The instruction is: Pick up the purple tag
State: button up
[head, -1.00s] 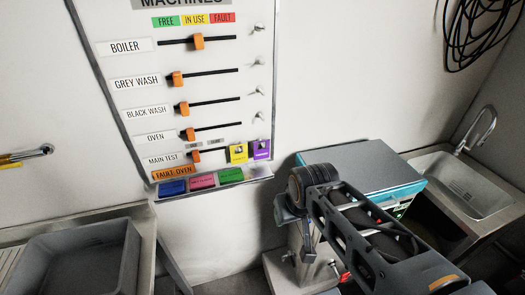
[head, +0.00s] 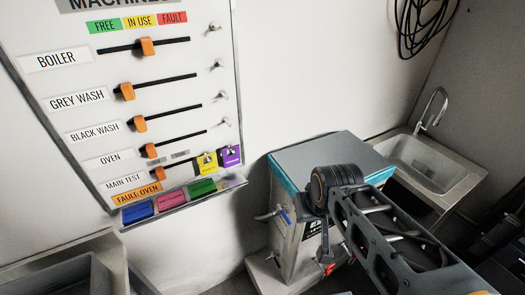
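The purple tag (head: 231,156) hangs at the lower right corner of the white machines board, just right of a yellow tag (head: 208,163). My arm reaches in from the lower right, in front of a teal-topped metal machine. A dark part hanging below the arm's front joint looks like my gripper (head: 325,252); it is small and its fingers are not clear. It is to the right of the purple tag and well apart from it. Nothing covers the tag.
The board (head: 165,110) has orange sliders and several hooks. Blue, pink and green tags (head: 203,188) lie on its lower ledge (head: 185,205). The machine (head: 330,155) stands right of the board. A steel sink (head: 430,165) is at right, a grey basin (head: 55,275) at lower left.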

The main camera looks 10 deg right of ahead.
aim_at(232, 160)
jog(key=z, duration=0.5)
jog(key=k, duration=0.95)
jog(key=u, duration=1.5)
jog(key=i, duration=0.45)
jog(key=z, duration=0.05)
